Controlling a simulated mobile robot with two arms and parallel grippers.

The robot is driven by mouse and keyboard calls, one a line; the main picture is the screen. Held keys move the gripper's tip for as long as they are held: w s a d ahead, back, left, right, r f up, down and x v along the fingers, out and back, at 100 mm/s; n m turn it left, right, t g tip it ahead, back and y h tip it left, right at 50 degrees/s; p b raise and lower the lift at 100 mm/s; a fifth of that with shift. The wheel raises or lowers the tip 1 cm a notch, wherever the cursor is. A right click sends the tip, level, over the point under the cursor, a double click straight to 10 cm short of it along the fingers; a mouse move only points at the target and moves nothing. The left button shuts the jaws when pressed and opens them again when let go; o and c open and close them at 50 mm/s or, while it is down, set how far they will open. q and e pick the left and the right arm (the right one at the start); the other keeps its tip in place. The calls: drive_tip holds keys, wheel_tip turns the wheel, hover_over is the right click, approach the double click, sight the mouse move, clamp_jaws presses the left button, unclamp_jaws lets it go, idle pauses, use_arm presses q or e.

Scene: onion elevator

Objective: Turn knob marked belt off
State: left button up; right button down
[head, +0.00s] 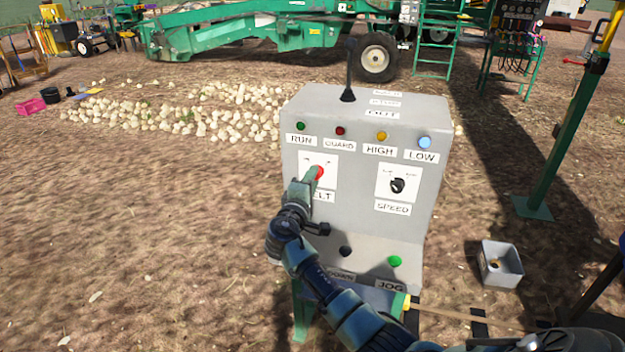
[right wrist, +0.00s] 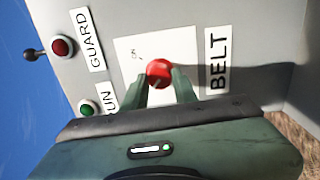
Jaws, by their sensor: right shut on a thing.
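The grey control box (head: 365,225) stands in the middle of the head view. Its red belt knob (head: 319,172) sits on a white plate above the BELT label, which is partly hidden by my arm. In the right wrist view the red knob (right wrist: 159,73) is between the two green fingers, beside the BELT label (right wrist: 218,60). My right gripper (head: 315,176) is shut on the knob, and it fills the lower part of the right wrist view (right wrist: 160,88). The knob's exact pointer setting is too small to read. My left gripper is not in view.
The black speed knob (head: 397,185) is to the right. A black lever (head: 349,75) rises from the box top. Green JOG button (head: 395,261) and a black button (head: 346,251) are on the lower ledge. A grey bin (head: 500,264) and scattered onions (head: 215,115) lie on the ground.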

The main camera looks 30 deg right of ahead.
drive_tip(key=c, duration=1.1)
unclamp_jaws()
drive_tip(key=b+v, duration=0.1)
drive_tip(key=v, duration=0.7)
drive_tip(key=shift+f, duration=0.1)
